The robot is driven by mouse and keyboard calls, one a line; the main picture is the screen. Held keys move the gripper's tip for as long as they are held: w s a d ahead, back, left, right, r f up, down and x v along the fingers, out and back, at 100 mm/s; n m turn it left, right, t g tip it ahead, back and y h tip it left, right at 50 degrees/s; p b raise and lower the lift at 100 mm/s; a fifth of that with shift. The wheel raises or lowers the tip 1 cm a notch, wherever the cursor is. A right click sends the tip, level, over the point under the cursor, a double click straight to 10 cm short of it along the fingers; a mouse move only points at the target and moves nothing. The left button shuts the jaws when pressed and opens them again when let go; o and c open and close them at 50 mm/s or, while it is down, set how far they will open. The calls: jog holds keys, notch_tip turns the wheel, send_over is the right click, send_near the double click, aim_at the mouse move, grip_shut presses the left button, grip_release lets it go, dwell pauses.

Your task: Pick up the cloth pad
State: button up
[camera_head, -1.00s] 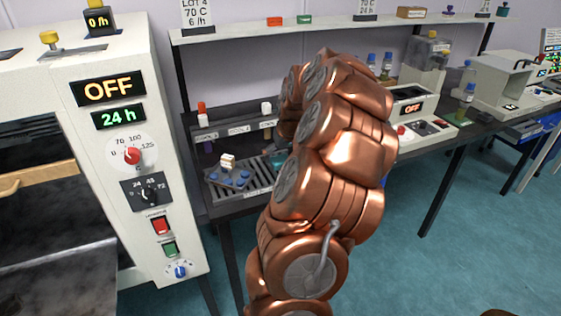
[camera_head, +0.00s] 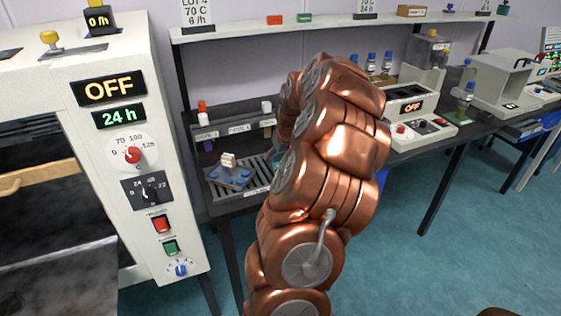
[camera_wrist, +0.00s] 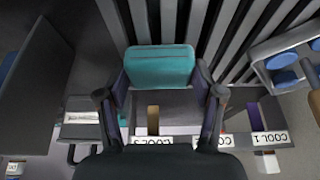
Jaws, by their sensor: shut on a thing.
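The cloth pad (camera_wrist: 160,62) is a teal block with rounded edges in the upper middle of the wrist view. My gripper (camera_wrist: 161,80) is shut on it, with one dark finger at its left side and one at its right. The pad is over or beside a slatted rack (camera_wrist: 235,35); whether it touches the rack I cannot tell. In the head view my copper arm hides most of the gripper and pad.
COOL labels (camera_wrist: 270,138) line the rack's edge. An oven (camera_head: 180,130) marked OFF stands at the left. An instrument (camera_head: 415,112) and bottles are at the right.

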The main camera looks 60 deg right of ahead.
aim_at(279, 156)
jog(key=shift+r+b, duration=0.35)
jog(key=shift+r, duration=1.3)
jog(key=shift+s+a+r, duration=0.1)
jog(key=shift+a, duration=0.05)
jog(key=s+a+b, duration=0.1)
jog(key=s+a, duration=0.2)
jog(key=a, duration=0.4)
jog(key=s+a+r+b, duration=0.1)
jog(key=s+a, duration=0.2)
jog(key=a, duration=0.4)
jog(key=shift+s+r, duration=0.2)
jog(key=shift+s, duration=0.15)
